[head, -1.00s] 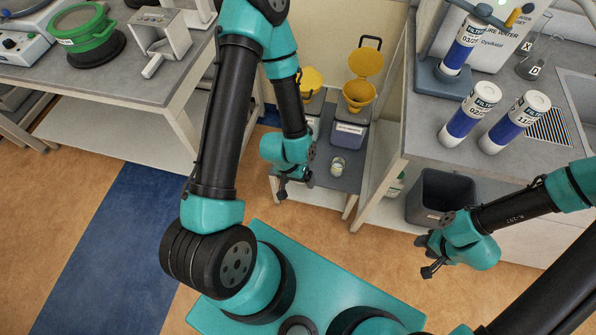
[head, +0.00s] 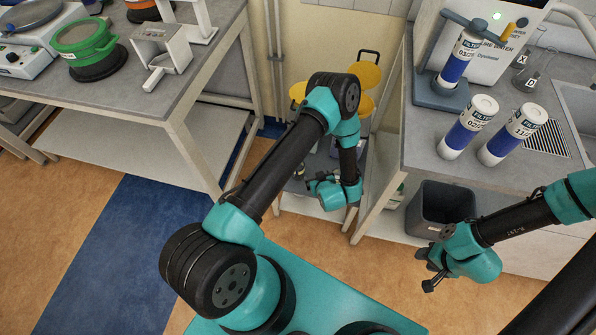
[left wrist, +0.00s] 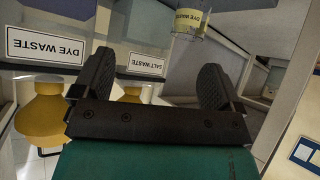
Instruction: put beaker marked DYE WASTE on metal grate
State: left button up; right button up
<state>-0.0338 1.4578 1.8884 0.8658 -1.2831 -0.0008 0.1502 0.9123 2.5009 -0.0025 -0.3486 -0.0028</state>
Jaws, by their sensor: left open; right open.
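The beaker (left wrist: 189,22) is clear glass with a yellow DYE WASTE label and shows upside down at the top of the left wrist view. In the head view my left arm covers most of the low shelf, and I cannot clearly make out the beaker. My left gripper (left wrist: 155,72) is open and empty, with the beaker beyond its fingers and apart from them. In the head view it hangs over the low shelf. The metal grate (head: 547,138) is a striped panel on the right bench, beside the sink. My right gripper (head: 430,270) is open and empty near the dark bin.
Waste containers with yellow funnels (head: 366,76) stand behind my left arm; their labels (left wrist: 45,45) read DYE WASTE and SALT WASTE. Filter cartridges (head: 468,127) stand left of the grate. A dark bin (head: 440,205) is below the right bench. Flasks (head: 540,68) stand behind the grate.

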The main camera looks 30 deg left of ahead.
pick_arm(q)
jog(key=s+y, duration=0.1)
jog(key=y, duration=0.1)
jog(key=s+d+f+n+y, duration=0.1)
jog(key=y, duration=0.1)
jog(key=s+d+n+y, duration=0.1)
jog(key=shift+s+d+f+y, duration=0.1)
jog(key=shift+d+f+y, duration=0.05)
jog(key=shift+f+y, duration=0.25)
jog(key=x, duration=1.2)
jog(key=shift+f, duration=0.15)
jog(key=shift+x, duration=2.65)
jog(key=shift+c, duration=0.2)
